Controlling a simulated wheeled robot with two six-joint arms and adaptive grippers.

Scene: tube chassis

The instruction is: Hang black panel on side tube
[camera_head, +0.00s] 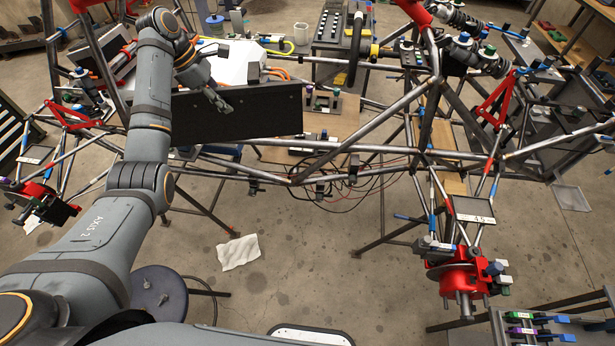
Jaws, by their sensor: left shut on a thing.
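The black panel (262,112) is a long flat rectangle, held upright near the left middle of the tube chassis. My left gripper (226,106) is at the panel's upper edge and shut on it. My left arm hides the panel's left end. The side tube (345,150) is a grey metal bar running across the chassis, just below and in front of the panel in the picture. I cannot tell whether the panel touches the tube. My right gripper is not in view.
Thin loose cables (350,185) hang below the side tube. A round stool (160,290) and a white cloth (238,251) are on the floor. Open floor lies in front of the chassis.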

